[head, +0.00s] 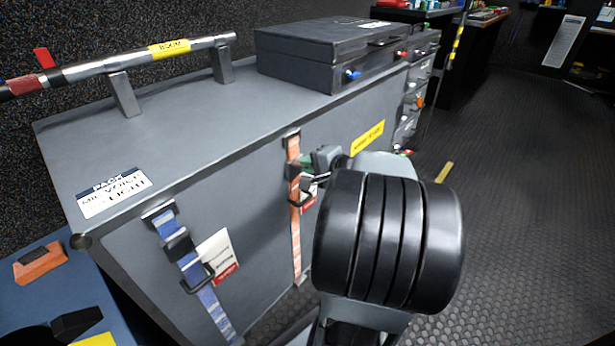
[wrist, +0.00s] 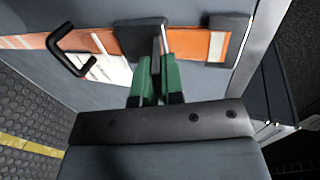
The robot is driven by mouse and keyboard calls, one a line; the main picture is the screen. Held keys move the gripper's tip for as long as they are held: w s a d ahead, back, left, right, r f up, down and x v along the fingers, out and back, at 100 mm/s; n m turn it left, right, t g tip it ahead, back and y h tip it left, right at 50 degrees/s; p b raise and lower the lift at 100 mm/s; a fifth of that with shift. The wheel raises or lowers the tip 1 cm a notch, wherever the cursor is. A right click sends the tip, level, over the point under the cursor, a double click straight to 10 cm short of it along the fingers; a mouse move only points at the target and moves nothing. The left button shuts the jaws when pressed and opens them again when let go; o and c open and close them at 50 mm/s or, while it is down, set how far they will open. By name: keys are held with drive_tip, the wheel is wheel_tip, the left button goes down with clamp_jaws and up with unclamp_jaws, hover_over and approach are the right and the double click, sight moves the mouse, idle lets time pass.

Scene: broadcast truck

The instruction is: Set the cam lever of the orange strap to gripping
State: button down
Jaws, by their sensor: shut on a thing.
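The orange strap (head: 296,240) hangs down the front of the grey case, and it runs across the wrist view (wrist: 98,42). Its dark cam buckle (wrist: 137,38) sits on the upper part of the strap. My gripper (head: 304,168) has reached the buckle from the right in the head view. In the wrist view its green fingers (wrist: 157,82) are shut on the thin grey cam lever (wrist: 156,52), which stands out from the buckle between them. A black wire loop (wrist: 66,50) hangs on the strap below the buckle. The buckle is partly hidden by my fingers.
A blue strap (head: 190,265) with its own buckle and tag hangs to the left. A flat grey case (head: 330,50) and a boom pole (head: 130,65) lie on top. The grey rubber floor (head: 510,200) at right is open, with a yellow strip (head: 444,172).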

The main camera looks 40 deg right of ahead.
drive_tip(key=shift+f+t, duration=0.35)
drive_tip(key=shift+t, duration=0.5)
drive_tip(key=shift+f+t, duration=0.35)
drive_tip(key=shift+t, duration=0.5)
drive_tip(key=shift+y, duration=0.3)
drive_tip(key=c, duration=1.2)
unclamp_jaws()
drive_tip(key=shift+c, duration=0.2)
drive_tip(key=shift+s, duration=0.1)
drive_tip(key=s+d+p, duration=0.2)
drive_tip(key=s+p, duration=0.1)
drive_tip(key=s, duration=1)
drive_tip(key=shift+s+d, duration=0.25)
drive_tip(key=shift+s, duration=0.05)
drive_tip(key=shift+f, duration=0.1)
